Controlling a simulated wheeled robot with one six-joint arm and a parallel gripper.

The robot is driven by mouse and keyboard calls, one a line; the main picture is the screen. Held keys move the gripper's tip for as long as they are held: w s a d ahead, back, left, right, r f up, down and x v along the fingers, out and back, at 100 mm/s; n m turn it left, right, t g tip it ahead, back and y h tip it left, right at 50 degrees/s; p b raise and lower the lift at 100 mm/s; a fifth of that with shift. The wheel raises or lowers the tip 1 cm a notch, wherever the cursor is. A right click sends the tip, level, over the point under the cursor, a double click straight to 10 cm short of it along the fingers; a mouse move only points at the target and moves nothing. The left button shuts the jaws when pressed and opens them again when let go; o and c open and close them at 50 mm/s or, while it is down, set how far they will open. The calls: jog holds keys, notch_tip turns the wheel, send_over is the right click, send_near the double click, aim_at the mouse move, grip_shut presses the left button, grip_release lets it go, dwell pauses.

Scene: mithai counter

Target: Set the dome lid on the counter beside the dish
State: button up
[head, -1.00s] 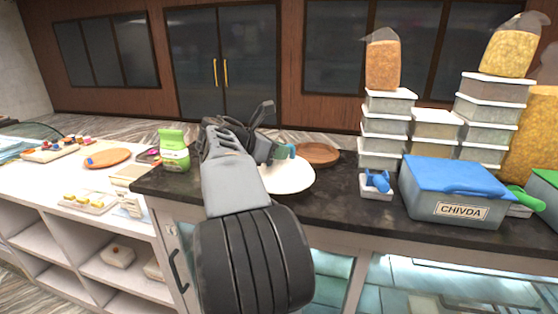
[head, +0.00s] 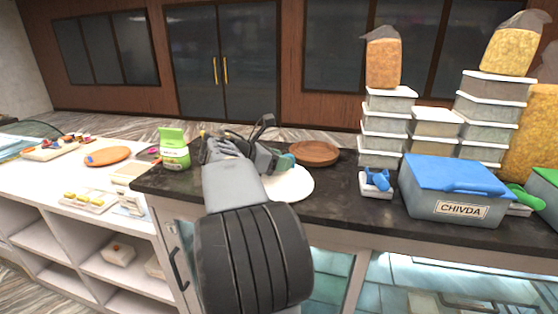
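The dome lid (head: 291,184) is a smooth white dome in the middle of the head view, low over the dark counter (head: 340,203) or on it; I cannot tell whether its rim touches. A teal piece (head: 286,160), seemingly its knob, shows at its top. My gripper (head: 276,158) is at this knob and appears shut on it; my own wrist and arm hide most of the fingers and the lid's left side. The dish (head: 316,152), a round brown wooden one, lies on the counter just behind and right of the lid.
A green packet (head: 173,150) stands left of my arm. To the right are a small tray with a blue scoop (head: 377,180), stacked tubs (head: 384,128) and a blue-lidded CHIVDA box (head: 455,190). Dark counter between the lid and the scoop tray is clear.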

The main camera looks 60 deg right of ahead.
jog(key=shift+r, duration=0.15)
jog(key=b+v, duration=0.1)
jog(key=v, duration=1.1)
jog(key=s+a+f+m+t+y, duration=0.1)
jog(key=a+f+m+t+y, duration=0.4)
jog(key=a+f, duration=0.6)
jog(key=s+a+f+m+t+y, duration=0.1)
jog(key=a+f+m+t+y, duration=0.4)
jog(key=a+f, duration=0.6)
jog(key=a+m+y, duration=0.2)
jog(key=a, duration=0.4)
jog(key=shift+s+f, duration=0.3)
jog(key=shift+d, duration=0.15)
